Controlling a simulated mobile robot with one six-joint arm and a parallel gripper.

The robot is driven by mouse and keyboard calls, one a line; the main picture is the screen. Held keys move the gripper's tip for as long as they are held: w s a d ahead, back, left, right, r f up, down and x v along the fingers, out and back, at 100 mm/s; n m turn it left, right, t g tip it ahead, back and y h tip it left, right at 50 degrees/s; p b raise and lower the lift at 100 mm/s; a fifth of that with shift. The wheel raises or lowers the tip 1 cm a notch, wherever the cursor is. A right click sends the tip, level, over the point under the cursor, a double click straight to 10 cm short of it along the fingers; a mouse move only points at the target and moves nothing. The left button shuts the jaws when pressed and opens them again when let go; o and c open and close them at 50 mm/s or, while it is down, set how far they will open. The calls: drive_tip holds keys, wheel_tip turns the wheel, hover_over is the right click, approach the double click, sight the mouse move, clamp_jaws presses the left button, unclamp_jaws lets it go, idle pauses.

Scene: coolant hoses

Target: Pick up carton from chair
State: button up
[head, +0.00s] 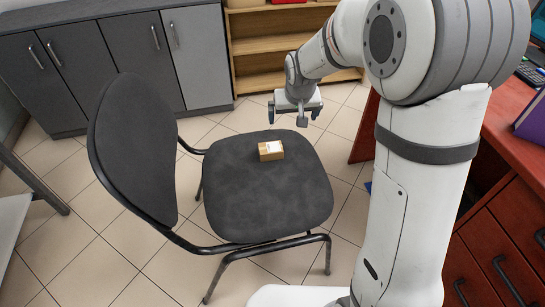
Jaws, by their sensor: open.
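A small brown carton (271,150) with a white label on top lies on the dark grey seat of the chair (265,200), near the seat's far edge. The chair's backrest (135,150) is on the left. My gripper (295,118) is open and empty, pointing down. In the picture it is above and slightly right of the carton, apart from it. Its exact height over the seat is hard to tell.
Grey cabinets (110,65) and a wooden shelf (262,50) stand at the back. A reddish desk with drawers (490,240) is on the right. A light table edge (12,225) shows at the left. Tiled floor (85,255) is clear around the chair.

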drive_tip(key=b, duration=0.7)
approach(271, 147)
drive_tip(key=shift+n, duration=0.4)
drive_tip(key=x, duration=0.5)
drive_tip(key=shift+w+d+f, duration=0.1)
drive_tip(key=shift+d+f, duration=0.15)
drive_tip(key=b+x, duration=0.2)
drive_tip(key=x, duration=0.1)
drive_tip(key=b+x, duration=0.1)
drive_tip(key=x, duration=0.1)
drive_tip(key=shift+a+f, duration=0.1)
drive_tip(key=shift+a, duration=0.2)
drive_tip(key=c, duration=1)
